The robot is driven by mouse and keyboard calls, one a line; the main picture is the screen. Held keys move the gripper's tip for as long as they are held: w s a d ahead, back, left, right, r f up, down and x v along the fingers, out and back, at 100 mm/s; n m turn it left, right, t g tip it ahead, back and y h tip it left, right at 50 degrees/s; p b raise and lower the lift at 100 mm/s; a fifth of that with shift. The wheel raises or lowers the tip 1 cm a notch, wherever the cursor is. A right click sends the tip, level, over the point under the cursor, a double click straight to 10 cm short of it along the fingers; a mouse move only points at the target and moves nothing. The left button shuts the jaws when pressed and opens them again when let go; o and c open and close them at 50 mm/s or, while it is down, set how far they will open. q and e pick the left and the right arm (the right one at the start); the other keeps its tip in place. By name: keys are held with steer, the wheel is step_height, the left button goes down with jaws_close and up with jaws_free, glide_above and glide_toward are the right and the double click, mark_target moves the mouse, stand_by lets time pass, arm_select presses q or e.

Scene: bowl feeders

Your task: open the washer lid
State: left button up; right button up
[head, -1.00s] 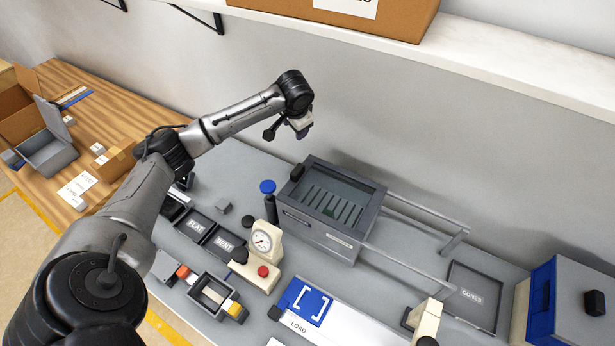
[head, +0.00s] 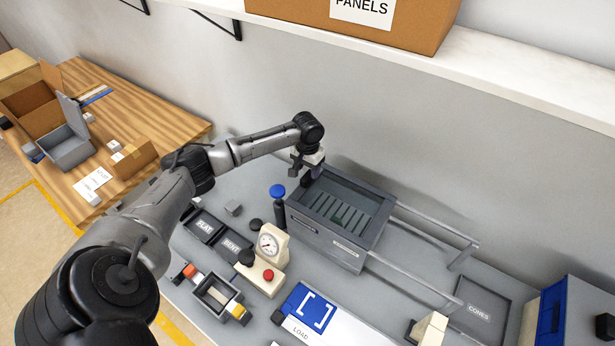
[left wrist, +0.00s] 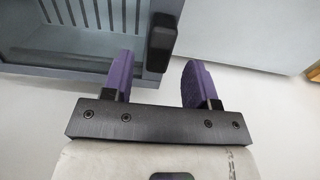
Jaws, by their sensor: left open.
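The washer (head: 325,243) is a grey box on the bench, and its lid (head: 362,192) is shut, with a dark window showing slats. In the left wrist view the washer's lid (left wrist: 85,42) fills the upper left. A black lid handle (left wrist: 162,42) stands at its edge, just beyond and between my fingertips. My left gripper (head: 312,172) is at the washer's back left corner, over the handle end. In the left wrist view its purple fingers (left wrist: 156,78) are apart with nothing between them. My right gripper is not in view.
A blue-topped post (head: 277,191) stands left of the washer. A gauge block (head: 270,245) with a red button stands in front. Two rails (head: 430,222) run right from the washer towards the CORES tray (head: 482,308). A shelf (head: 480,75) with a box hangs above.

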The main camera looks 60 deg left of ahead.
mark_target(308, 175)
arm_select(q)
steer(key=shift+f, duration=2.25)
steer(key=shift+c, duration=0.5)
jaws_close()
